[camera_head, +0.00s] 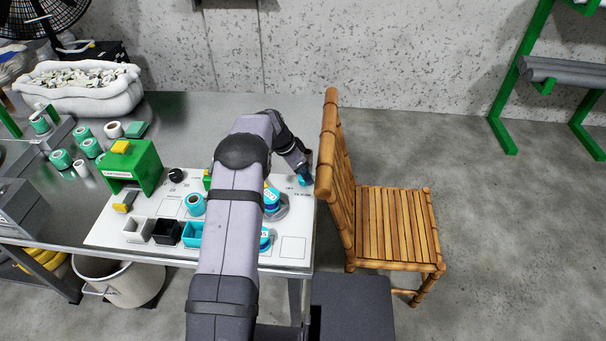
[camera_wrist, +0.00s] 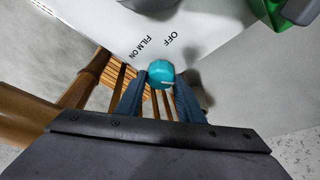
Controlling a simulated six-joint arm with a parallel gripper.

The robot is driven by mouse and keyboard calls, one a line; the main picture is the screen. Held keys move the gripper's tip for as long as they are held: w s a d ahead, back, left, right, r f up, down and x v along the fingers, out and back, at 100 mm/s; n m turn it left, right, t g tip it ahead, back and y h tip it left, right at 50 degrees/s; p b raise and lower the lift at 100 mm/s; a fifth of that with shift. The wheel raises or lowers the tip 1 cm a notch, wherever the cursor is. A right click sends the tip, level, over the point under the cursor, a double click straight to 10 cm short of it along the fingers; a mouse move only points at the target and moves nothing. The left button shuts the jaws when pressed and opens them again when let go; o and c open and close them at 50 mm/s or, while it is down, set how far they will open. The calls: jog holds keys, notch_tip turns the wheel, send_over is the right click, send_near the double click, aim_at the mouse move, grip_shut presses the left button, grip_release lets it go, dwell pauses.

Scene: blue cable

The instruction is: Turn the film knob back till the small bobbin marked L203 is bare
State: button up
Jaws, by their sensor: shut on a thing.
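The film knob (camera_wrist: 161,71) is a teal faceted knob on a white panel, beside the printed words OFF and FILM ON. My gripper (camera_wrist: 160,82) is shut on it, one finger on each side. In the head view the knob (camera_head: 304,176) shows at the panel's right edge, under my wrist. A blue bobbin with a pale label (camera_head: 271,196) stands partly behind my arm. Another blue one (camera_head: 265,239) is nearer the front, mostly hidden. A teal spool (camera_head: 196,204) lies left of my arm. I cannot read L203 on any of them.
A bamboo chair (camera_head: 395,225) stands close against the panel's right side. A green block-like device (camera_head: 132,167), a black knob (camera_head: 176,176) and small bins (camera_head: 166,231) are on the panel. Several teal spools (camera_head: 61,159) and a white tub (camera_head: 78,101) are on the table at left.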

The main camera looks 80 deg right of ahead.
jog(key=shift+s+a+n+t+h, duration=0.1)
jog(key=shift+n+t+h, duration=0.45)
jog(key=shift+n, duration=1.45)
jog(key=o, duration=1.1)
jog(key=shift+c, duration=0.2)
jog(key=b+v, duration=0.1)
jog(key=v, duration=0.6)
jog(key=shift+r+b, duration=0.15)
jog(key=shift+b, duration=0.2)
